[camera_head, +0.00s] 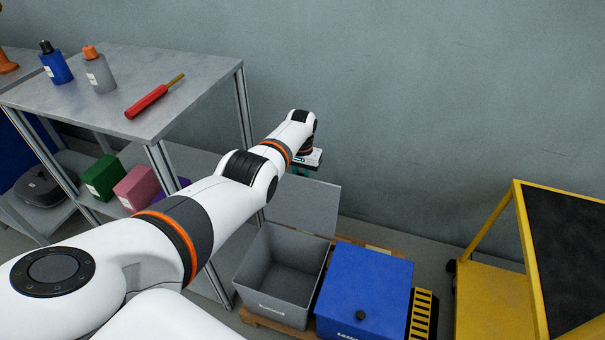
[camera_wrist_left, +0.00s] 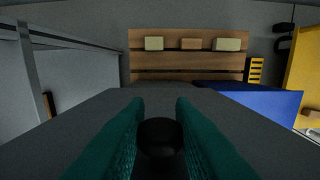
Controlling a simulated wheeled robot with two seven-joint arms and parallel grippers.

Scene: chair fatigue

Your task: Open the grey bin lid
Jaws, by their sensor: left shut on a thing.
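The grey bin (camera_head: 278,268) stands open on a pallet on the floor, and its inside looks empty. Its grey lid (camera_head: 305,205) is swung up at the back edge, toward the wall. My left gripper (camera_head: 301,170) is at the lid's upper edge, partly hidden by my wrist. In the left wrist view, the teal fingers of this gripper are shut on the lid's black knob (camera_wrist_left: 160,137), with the lid's grey face (camera_wrist_left: 90,120) spread around it. My right gripper is not in view.
A blue lidded bin (camera_head: 365,285) stands right of the grey bin on the wooden pallet (camera_head: 262,322). A yellow cart (camera_head: 490,300) is farther right. A metal table (camera_head: 160,70) with bottles and a red-handled tool stands at left. The wall is close behind.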

